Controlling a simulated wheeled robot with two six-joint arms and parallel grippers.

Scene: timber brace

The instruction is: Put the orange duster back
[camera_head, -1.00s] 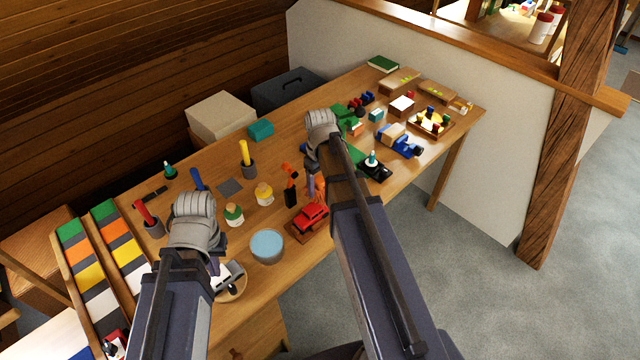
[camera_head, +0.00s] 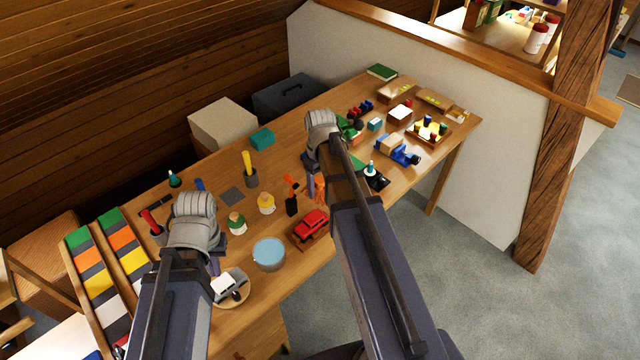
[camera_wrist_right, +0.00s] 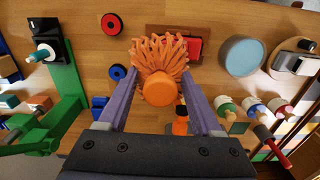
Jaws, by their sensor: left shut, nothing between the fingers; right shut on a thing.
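The orange duster (camera_wrist_right: 160,53) is between the purple fingers of my right gripper (camera_wrist_right: 157,78), which are shut on it. Its stringy head and round orange end face the wrist camera. In the head view a little of the duster (camera_head: 319,187) shows below my right gripper (camera_head: 314,182), above the bench beside the red toy car. My left gripper (camera_head: 215,266) is shut and empty near the round board with a white and grey toy. Its fingers are mostly hidden by the wrist.
On the workbench (camera_head: 330,262) a black holder with an orange item (camera_head: 291,205), a red toy car (camera_head: 310,224) and a blue-topped pot (camera_head: 269,253) stand close by. Green toys (camera_head: 350,128) are beyond the right gripper. Colored racks (camera_head: 92,270) are at left.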

